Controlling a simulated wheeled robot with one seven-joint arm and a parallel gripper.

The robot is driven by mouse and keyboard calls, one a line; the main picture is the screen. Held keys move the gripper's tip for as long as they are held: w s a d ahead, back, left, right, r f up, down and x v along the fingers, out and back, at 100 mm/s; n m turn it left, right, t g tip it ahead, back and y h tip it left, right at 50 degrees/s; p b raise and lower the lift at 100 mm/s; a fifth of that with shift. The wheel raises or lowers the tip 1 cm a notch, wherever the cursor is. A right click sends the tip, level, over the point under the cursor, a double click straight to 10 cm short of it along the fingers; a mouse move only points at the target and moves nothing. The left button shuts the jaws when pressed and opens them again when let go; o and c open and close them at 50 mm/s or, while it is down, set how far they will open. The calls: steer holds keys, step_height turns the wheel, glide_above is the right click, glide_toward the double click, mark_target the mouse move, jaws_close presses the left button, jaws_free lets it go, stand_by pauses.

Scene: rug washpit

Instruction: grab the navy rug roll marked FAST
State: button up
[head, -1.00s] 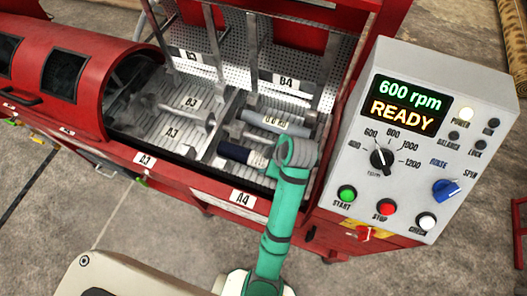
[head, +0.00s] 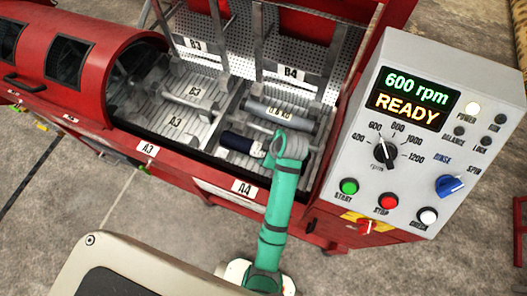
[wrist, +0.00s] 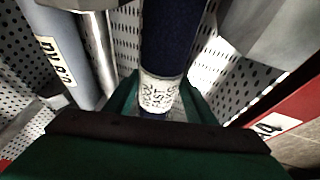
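The navy rug roll (head: 237,143) lies in the ribbed bay marked A4 of the red machine. Its right end has a white band. In the wrist view the navy roll (wrist: 172,40) runs away from me, and its white band (wrist: 158,92) carries dark lettering that I cannot read surely. My gripper (wrist: 160,98) has its green fingers apart, one on each side of the band and close to it. I see no clear grip on the roll. In the head view my gripper (head: 291,146) is at the roll's right end, its fingers mostly hidden.
A grey roll (head: 270,111) with a weight label lies just behind the navy one. Metal bars and a perforated back wall (head: 310,45) rise behind. The control box (head: 440,130) reading 600 rpm READY stands close on the right. A red rim (head: 185,160) borders the bay in front.

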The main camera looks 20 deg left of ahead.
steer(key=c, duration=0.9)
steer(key=shift+d, duration=0.1)
steer(key=shift+r, duration=0.15)
